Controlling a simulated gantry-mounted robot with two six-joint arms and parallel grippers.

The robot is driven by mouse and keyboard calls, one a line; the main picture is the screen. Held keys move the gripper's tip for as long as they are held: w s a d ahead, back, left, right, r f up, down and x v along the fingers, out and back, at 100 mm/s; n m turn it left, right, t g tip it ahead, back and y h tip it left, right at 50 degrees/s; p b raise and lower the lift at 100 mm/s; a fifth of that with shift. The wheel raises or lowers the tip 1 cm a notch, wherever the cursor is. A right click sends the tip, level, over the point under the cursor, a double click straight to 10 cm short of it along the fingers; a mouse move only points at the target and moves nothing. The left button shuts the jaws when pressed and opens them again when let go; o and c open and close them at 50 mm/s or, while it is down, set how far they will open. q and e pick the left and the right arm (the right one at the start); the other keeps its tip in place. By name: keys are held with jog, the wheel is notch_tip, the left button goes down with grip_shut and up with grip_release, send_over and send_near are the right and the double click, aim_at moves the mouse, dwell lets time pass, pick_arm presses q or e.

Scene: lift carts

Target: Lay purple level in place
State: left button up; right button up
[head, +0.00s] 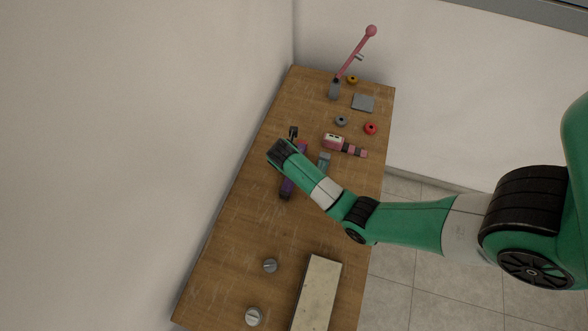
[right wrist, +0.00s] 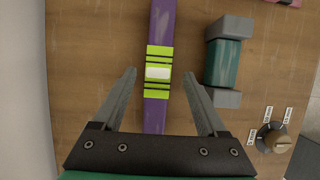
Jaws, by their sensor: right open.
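The purple level (right wrist: 157,115) runs lengthwise in the right wrist view, with yellow-green bands and a white middle window. In the head view the purple level (head: 286,188) lies on the wooden table, partly hidden under my right arm. My right gripper (right wrist: 160,75) is open, with one finger on each side of the level and a gap on both sides. In the head view my right gripper (head: 292,138) is over the table's left part. I cannot tell its exact height. My left gripper is not in view.
A teal block with grey ends (right wrist: 223,62) lies right of the level, near a dial (right wrist: 272,138). A pink-and-white tool (head: 345,145), rings, a grey plate (head: 363,103) and a pink lever (head: 357,53) stand farther back. A pale beam (head: 317,293) and two grey knobs (head: 270,265) are in front.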

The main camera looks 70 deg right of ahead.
jog(key=b+x, duration=0.1)
jog(key=x, duration=0.3)
jog(key=shift+a, duration=0.1)
jog(key=shift+w+r, duration=0.1)
grip_shut()
